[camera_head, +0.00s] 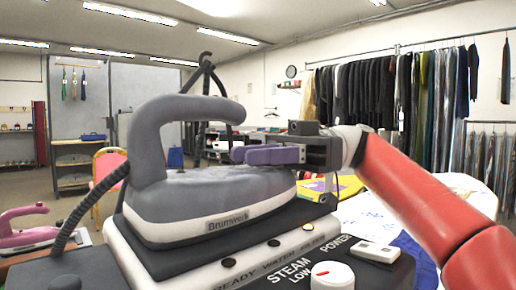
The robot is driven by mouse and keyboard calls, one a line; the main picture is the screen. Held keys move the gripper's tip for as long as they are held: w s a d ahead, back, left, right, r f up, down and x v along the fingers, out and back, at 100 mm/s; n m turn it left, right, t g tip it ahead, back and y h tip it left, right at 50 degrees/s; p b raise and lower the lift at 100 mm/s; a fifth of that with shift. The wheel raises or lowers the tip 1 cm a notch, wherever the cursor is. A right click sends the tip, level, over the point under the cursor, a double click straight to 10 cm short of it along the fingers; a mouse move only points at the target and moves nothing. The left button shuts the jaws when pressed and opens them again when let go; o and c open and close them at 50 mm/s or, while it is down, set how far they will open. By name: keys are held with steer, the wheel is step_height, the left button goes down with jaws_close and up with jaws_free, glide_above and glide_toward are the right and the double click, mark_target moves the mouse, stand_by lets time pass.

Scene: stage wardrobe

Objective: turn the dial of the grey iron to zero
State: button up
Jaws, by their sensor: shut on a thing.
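The grey iron (215,200), marked Brumwerk, rests flat on its black and white steam station, with its handle arching over to the right. My gripper (236,155) reaches in from the right, its purple fingers under the handle's front end, just above the iron's body. It is shut on a small part there, which seems to be the iron's dial; the fingers hide it, so its setting cannot be read. A separate white knob (332,276) with a red mark sits on the station's front panel beside the words STEAM and LOW, clear of my gripper.
A white switch (375,250) sits near POWER on the panel. A ribbed dark hose (88,207) rises left of the iron. A pink iron (25,228) stands at far left. Colored cloth lies on the table behind my arm. Clothes racks (400,90) stand farther back.

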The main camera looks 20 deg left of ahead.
steer(key=o, duration=1)
steer(key=shift+c, duration=0.2)
steer(key=shift+w+d, duration=0.1)
steer(key=p+v, duration=0.1)
steer(key=v, duration=0.5)
steer(key=shift+w+d+r+p, duration=0.1)
steer(key=shift+p, duration=0.2)
steer(key=shift+w+d, duration=0.45)
steer(key=shift+w, duration=0.05)
